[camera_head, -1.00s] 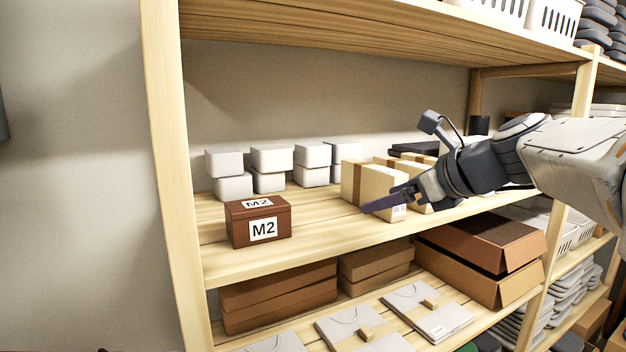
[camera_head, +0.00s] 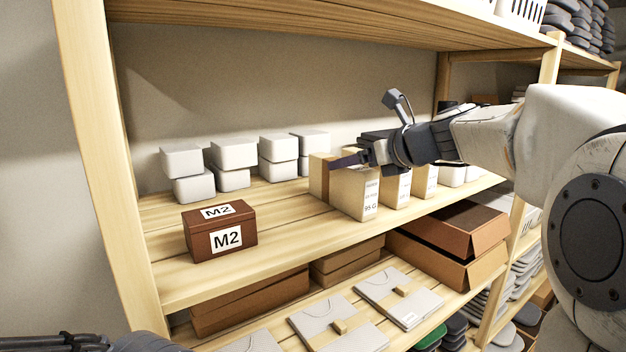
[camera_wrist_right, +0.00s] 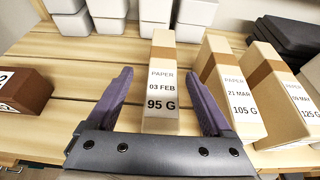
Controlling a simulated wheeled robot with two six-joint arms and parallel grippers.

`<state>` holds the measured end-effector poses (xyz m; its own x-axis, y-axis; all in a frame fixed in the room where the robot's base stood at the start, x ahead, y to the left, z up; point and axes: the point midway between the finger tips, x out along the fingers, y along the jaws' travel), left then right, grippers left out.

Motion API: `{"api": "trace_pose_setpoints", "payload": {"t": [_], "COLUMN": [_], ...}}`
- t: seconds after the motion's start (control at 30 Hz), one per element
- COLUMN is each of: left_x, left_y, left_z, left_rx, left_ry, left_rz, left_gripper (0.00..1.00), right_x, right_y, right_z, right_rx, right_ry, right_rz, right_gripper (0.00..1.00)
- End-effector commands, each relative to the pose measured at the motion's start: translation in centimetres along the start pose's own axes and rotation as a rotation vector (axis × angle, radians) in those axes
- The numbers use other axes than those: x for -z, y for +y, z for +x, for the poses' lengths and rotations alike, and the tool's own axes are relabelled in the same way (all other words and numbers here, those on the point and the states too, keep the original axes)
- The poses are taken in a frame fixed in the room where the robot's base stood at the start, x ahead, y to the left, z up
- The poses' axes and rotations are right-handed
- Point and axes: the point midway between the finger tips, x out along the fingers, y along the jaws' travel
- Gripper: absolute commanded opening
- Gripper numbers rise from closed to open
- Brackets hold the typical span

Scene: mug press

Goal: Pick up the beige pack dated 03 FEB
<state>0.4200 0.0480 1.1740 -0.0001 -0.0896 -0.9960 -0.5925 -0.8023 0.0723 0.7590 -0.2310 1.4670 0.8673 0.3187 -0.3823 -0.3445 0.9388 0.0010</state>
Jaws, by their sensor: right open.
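The beige pack dated 03 FEB (camera_wrist_right: 163,62), marked PAPER and 95 G, stands upright on the shelf in the right wrist view, with a brown band over its top. In the head view it is the leftmost beige pack (camera_head: 350,197), partly covered by my gripper. My right gripper (camera_wrist_right: 160,78) is open, its purple fingers on either side of the pack with gaps beside them. In the head view the right gripper (camera_head: 350,161) is at the pack's upper part. What seems to be my left gripper (camera_head: 55,342) shows at the bottom left edge; its jaws are unclear.
Beside it stand similar packs, one dated 21 MAR (camera_wrist_right: 232,90) and another marked 125 G (camera_wrist_right: 285,95), close to the right finger. A brown M2 box (camera_head: 220,232) is at the left. White boxes (camera_head: 232,155) stand behind. The shelf above limits height.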

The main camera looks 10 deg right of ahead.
Motion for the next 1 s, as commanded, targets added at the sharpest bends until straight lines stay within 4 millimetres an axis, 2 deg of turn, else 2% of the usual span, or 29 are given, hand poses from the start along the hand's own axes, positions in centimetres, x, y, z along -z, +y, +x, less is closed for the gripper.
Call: {"api": "trace_pose_setpoints", "payload": {"t": [0.07, 0.2, 0.5, 0.57, 0.7, 0.73, 1.0], "left_x": [0.1, 0.1, 0.1, 0.1, 0.1, 0.1, 0.1], "left_y": [0.1, 0.1, 0.1, 0.1, 0.1, 0.1, 0.1], "left_z": [-1.0, -1.2, -1.2, -1.2, -1.2, -1.2, -1.2], "left_rx": [0.000, 0.000, 0.000, 0.000, 0.000, 0.000, 0.000], "left_ry": [0.000, 0.000, 0.000, 0.000, 0.000, 0.000, 0.000], "left_rz": [0.000, 0.000, 0.000, 0.000, 0.000, 0.000, 0.000], "left_gripper": [0.50, 0.50, 0.50, 0.50, 0.50, 0.50, 0.50], "right_x": [-0.4, -0.2, -0.1, -0.1, -0.1, -0.1, -0.1], "right_y": [-0.3, -0.4, -0.5, -0.5, -0.5, -0.5, -0.5], "right_z": [1.2, 2.9, 3.3, 3.3, 3.3, 3.3, 3.3], "right_rx": [-0.003, 0.000, 0.004, 0.004, 0.004, 0.004, 0.004], "right_ry": [0.004, 0.001, 0.000, 0.000, 0.000, 0.000, 0.000], "right_rz": [0.002, 0.001, 0.000, 0.000, 0.000, 0.000, 0.000], "right_gripper": [0.85, 0.85, 0.85, 0.62, 0.09, 0.00, 0.00]}}
